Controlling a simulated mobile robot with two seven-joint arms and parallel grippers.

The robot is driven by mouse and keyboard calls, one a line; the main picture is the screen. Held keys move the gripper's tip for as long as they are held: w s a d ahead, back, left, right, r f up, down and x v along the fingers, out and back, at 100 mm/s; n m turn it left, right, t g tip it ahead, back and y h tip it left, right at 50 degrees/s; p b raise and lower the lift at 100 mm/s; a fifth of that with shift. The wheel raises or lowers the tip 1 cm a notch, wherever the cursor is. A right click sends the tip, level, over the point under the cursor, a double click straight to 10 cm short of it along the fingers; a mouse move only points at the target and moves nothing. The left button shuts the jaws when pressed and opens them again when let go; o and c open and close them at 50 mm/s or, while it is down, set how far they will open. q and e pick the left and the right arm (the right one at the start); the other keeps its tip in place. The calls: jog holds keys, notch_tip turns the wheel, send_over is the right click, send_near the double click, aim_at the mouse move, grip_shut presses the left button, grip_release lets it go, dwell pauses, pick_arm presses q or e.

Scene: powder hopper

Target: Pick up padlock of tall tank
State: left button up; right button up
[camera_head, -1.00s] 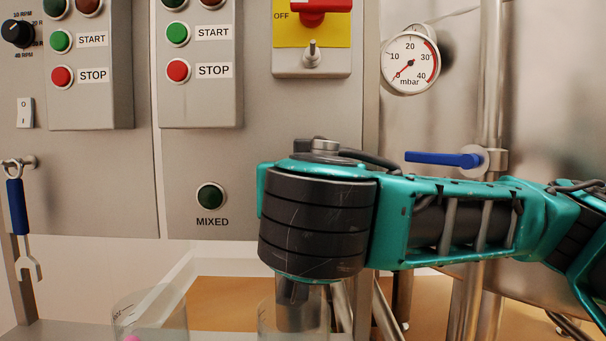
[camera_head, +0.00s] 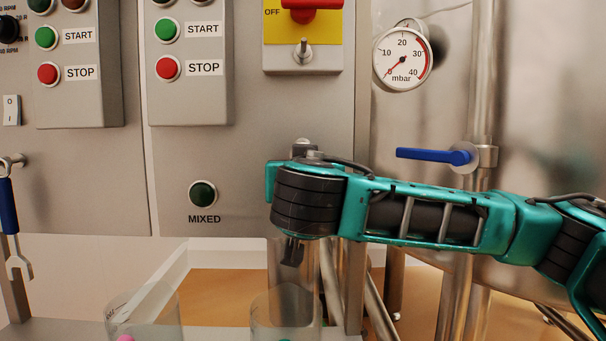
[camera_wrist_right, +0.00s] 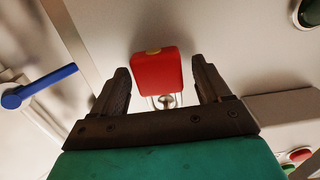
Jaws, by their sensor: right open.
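A red padlock (camera_wrist_right: 157,76) with a brass keyhole hangs by its shackle from a small metal fitting on the grey panel in the right wrist view. My right gripper (camera_wrist_right: 160,72) is open, with one dark finger on each side of the padlock. A gap shows between each finger and the padlock's body. In the head view my right arm reaches in from the right and hides the padlock and the gripper's fingers. A small grey fitting (camera_head: 303,146) shows just above my wrist there. My left gripper is not in view.
A blue valve handle (camera_head: 434,155) sticks out above my right forearm, and a pressure gauge (camera_head: 402,60) is higher up. The MIXED button (camera_head: 203,194) is left of my wrist. Button boxes (camera_head: 190,105) project from the panel. Clear beakers (camera_head: 148,315) stand below.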

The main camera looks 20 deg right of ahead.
jog(key=shift+c, duration=0.2)
jog(key=c, duration=1)
jog(key=shift+c, duration=0.2)
jog(key=shift+r, duration=0.15)
